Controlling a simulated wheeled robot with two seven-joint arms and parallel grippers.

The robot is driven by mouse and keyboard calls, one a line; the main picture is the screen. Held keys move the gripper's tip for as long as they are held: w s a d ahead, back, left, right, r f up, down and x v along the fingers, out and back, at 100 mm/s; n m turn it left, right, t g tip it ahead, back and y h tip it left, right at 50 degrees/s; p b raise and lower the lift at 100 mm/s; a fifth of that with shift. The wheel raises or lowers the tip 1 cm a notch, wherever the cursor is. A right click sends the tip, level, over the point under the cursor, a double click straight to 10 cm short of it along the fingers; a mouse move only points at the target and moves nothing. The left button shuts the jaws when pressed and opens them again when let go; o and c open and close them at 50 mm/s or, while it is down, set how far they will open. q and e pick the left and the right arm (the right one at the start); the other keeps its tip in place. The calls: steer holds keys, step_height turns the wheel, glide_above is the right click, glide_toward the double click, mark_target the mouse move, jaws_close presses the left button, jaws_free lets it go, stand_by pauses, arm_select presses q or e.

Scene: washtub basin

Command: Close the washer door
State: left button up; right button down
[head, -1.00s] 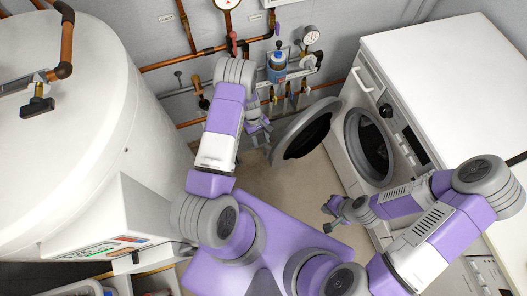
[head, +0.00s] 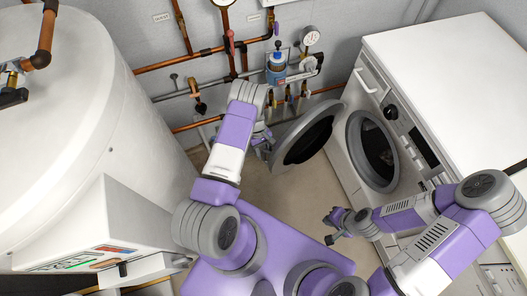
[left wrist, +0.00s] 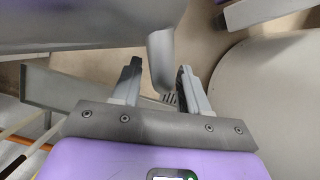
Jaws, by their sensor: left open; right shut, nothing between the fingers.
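The washer door (head: 307,134) is a grey ring with dark glass, swung wide open to the left of the washer (head: 345,150). The round opening (head: 373,150) in the washer front is uncovered. My left gripper (head: 263,143) is open beside the door's outer left edge; its fingers are partly hidden by my arm. In the left wrist view, the open left fingers (left wrist: 158,88) have a grey curved part between them, which looks like part of the door; firm contact cannot be told. My right gripper (head: 335,226) is shut and empty, low in front of the washer.
Copper pipes and valves (head: 285,80) line the back wall behind the door. Floor (head: 285,190) is clear between the door and my base.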

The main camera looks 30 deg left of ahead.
arm_select(q)
jaws_close()
steer(key=shift+d, duration=0.1)
stand_by(0.3)
